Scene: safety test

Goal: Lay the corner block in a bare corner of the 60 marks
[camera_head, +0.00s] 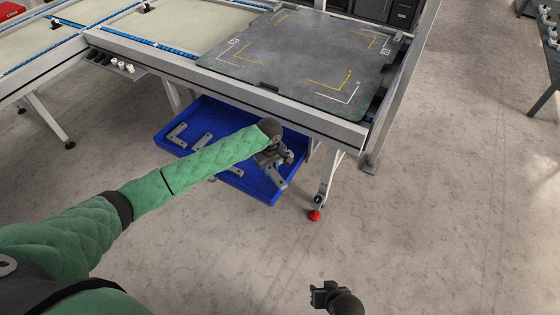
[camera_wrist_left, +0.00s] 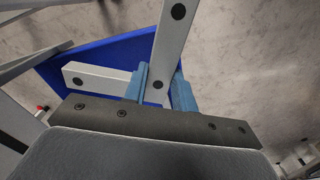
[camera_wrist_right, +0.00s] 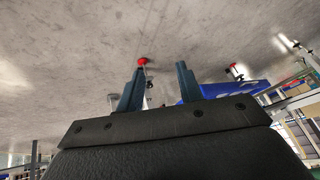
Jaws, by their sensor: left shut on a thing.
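My left gripper (camera_head: 268,157) is over the blue bin under the table. In the left wrist view its blue fingers (camera_wrist_left: 161,88) are shut on a grey L-shaped corner block (camera_wrist_left: 172,38) with dark round holes. One arm of the block points up the picture and the other left. In the head view the block is partly hidden by the gripper. The dark plate (camera_head: 290,62) on the table bears white and yellow corner marks (camera_head: 330,82); their labels are too small to read. No block lies on the plate. My right gripper (camera_head: 325,293) is open and empty, its fingers apart (camera_wrist_right: 159,82).
The blue bin (camera_head: 263,190) holds other grey pieces, including an L-shaped one (camera_head: 176,136). The table's front rail (camera_head: 280,108) stands between bin and plate. A table leg with a red foot (camera_head: 314,215) is right of the bin. The front floor is clear.

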